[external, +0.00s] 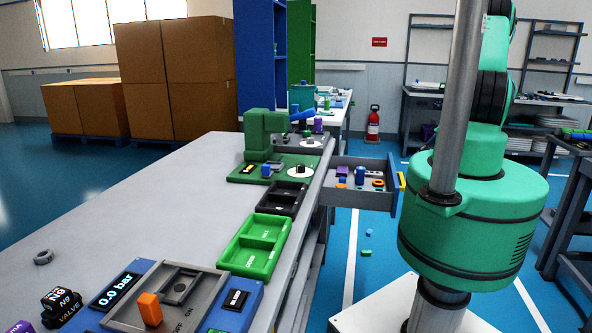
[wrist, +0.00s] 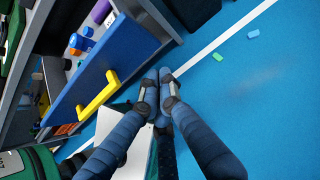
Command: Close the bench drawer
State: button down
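The bench drawer (external: 347,202) is pulled out from the right side of the long grey bench (external: 160,205). Small coloured parts lie inside it. Its yellow handle (external: 402,181) is on the outer front. In the wrist view, the blue drawer front (wrist: 125,58) and the yellow handle (wrist: 98,97) are at left. My gripper (wrist: 159,76) has its two fingertips together with nothing seen between them. In the picture, the tips lie just right of the drawer front and handle; contact is not visible. My gripper is out of the external view.
Green trays (external: 252,262) and a green fixture (external: 258,135) stand on the bench. Small pieces (external: 367,252) lie on the blue floor, also in the wrist view (wrist: 217,58). A shelf table (external: 440,105) stands behind. Floor beyond the drawer front is mostly clear.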

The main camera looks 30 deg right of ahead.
aim_at(339, 158)
jog(key=w+a+r+b+x, duration=0.1)
jog(key=r+b+x, duration=0.1)
jog(key=x, duration=0.9)
jog(key=shift+w+a, duration=0.25)
jog(key=shift+a, duration=0.05)
jog(key=shift+f, duration=0.15)
jog(key=w+a+b, duration=0.1)
jog(key=w+a, duration=0.9)
jog(key=w+a+b, duration=0.1)
jog(key=w+a, duration=0.9)
jog(key=shift+w+a, duration=0.25)
jog(key=shift+a, duration=0.05)
jog(key=shift+w+a, duration=0.25)
jog(key=shift+w, duration=0.05)
